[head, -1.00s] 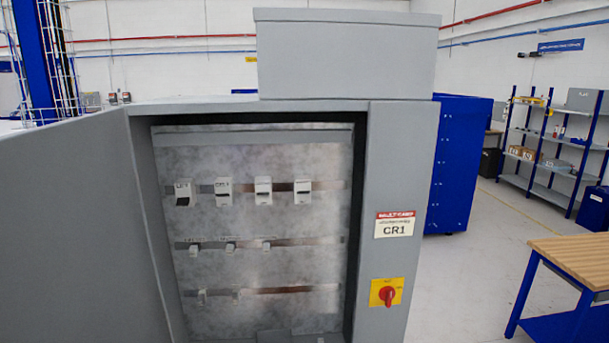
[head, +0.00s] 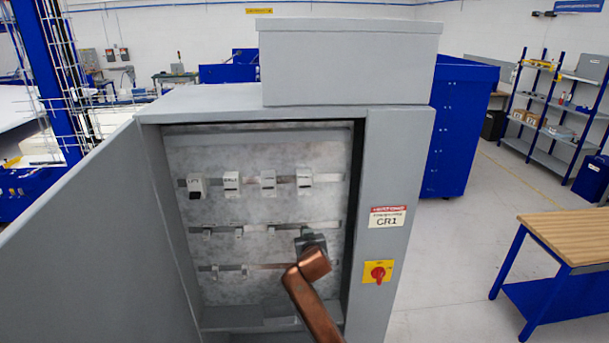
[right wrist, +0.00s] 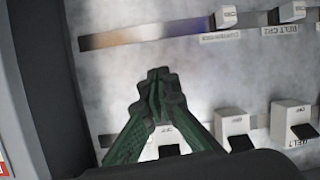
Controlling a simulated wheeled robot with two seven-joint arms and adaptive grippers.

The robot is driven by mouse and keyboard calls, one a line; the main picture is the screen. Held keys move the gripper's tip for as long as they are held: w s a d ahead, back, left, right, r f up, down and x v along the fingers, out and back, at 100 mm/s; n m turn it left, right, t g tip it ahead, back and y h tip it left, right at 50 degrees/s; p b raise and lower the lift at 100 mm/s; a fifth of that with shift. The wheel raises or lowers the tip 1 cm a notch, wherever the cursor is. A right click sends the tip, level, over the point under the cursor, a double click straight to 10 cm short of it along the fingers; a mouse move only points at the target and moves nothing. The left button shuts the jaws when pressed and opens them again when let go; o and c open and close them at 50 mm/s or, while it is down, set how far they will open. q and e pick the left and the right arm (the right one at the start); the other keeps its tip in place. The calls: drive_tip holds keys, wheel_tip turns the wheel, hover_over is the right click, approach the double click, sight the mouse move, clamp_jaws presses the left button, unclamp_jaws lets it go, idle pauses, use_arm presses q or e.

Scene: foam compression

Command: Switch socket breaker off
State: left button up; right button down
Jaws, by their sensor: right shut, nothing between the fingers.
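The open grey cabinet (head: 398,160) holds a top row of white breakers; the rightmost (head: 304,181) has a label too small to read, so I cannot tell which is the socket breaker. My right gripper (head: 309,236) is in front of the lower right of the panel, below that top row. In the right wrist view its green fingers (right wrist: 156,82) are shut and empty, apart from the panel as far as I can see. A breaker (right wrist: 168,150) shows behind them, partly hidden; others (right wrist: 235,130) stand to its right. My left gripper is out of view.
The cabinet door (head: 100,235) stands open at the left. A red rotary switch (head: 377,272) on a yellow plate is on the right front. Smaller breakers (head: 238,231) sit on lower rails. A wooden-topped table (head: 570,238) stands at the right.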

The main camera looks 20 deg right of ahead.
drive_tip(key=m+t+p, duration=0.2)
drive_tip(key=p, duration=0.2)
approach(304, 177)
wheel_tip(304, 177, up, 3)
drive_tip(key=s+a, duration=0.1)
drive_tip(key=s, duration=0.1)
drive_tip(key=shift+h, duration=0.4)
drive_tip(key=shift+w, duration=0.1)
drive_tip(key=x, duration=0.9)
drive_tip(key=shift+w, duration=0.35)
drive_tip(key=f, duration=0.1)
drive_tip(key=s+f, duration=0.1)
drive_tip(key=f, duration=0.1)
drive_tip(key=shift+a, duration=0.1)
drive_tip(key=shift+s+a+f, duration=0.15)
drive_tip(key=shift+s+f, duration=0.2)
